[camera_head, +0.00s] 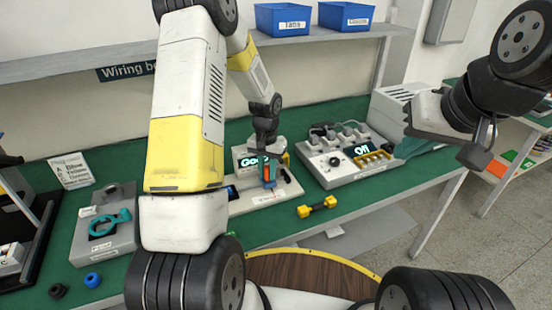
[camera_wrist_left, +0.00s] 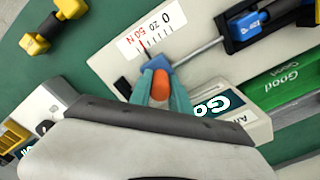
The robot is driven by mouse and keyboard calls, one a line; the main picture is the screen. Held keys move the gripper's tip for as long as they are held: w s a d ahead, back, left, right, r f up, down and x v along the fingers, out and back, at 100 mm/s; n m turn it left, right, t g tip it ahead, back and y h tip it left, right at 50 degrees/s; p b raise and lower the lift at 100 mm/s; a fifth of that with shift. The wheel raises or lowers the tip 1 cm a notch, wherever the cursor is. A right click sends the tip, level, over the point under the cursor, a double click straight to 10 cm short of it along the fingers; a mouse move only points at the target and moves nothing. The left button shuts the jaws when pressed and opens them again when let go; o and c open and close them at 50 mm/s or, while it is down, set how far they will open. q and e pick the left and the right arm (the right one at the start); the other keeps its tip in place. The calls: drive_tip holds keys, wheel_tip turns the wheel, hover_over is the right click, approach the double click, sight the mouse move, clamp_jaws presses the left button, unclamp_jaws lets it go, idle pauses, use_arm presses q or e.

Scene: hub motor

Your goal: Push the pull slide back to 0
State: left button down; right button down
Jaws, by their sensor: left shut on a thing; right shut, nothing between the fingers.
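The pull tester (camera_head: 285,190) is a pale base on the green bench, with a lit "Good" display. In the left wrist view its white scale (camera_wrist_left: 150,32) runs from 0 to 50 N. The slide's blue block (camera_wrist_left: 156,63) sits on a metal rod, beside the scale's 50 end. An orange grip (camera_wrist_left: 160,85) adjoins the block between teal fingers. My left gripper (camera_head: 267,172) is shut on this grip; its fingers also show in the left wrist view (camera_wrist_left: 160,98). My right gripper (camera_head: 411,147) is shut and empty, over the bench's right end.
A grey test unit (camera_head: 318,170) marked "Off" stands right of the tester. A yellow-and-black part (camera_head: 317,207) lies in front. A grey fixture (camera_head: 92,240) with a teal piece stands at left. Blue bins (camera_head: 283,20) sit on the shelf above.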

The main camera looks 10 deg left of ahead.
use_arm(q)
drive_tip(key=shift+s+a, duration=0.5)
drive_tip(key=shift+a, duration=0.25)
drive_tip(key=shift+s+a, duration=0.5)
drive_tip(key=shift+a, duration=0.3)
drive_tip(key=shift+s+a, duration=0.5)
drive_tip(key=shift+a, duration=0.25)
drive_tip(key=c, duration=1.2)
unclamp_jaws()
drive_tip(key=shift+a, duration=0.1)
drive_tip(key=shift+r, duration=0.25)
wheel_tip(320, 180, up, 7)
drive_tip(key=shift+r, duration=0.2)
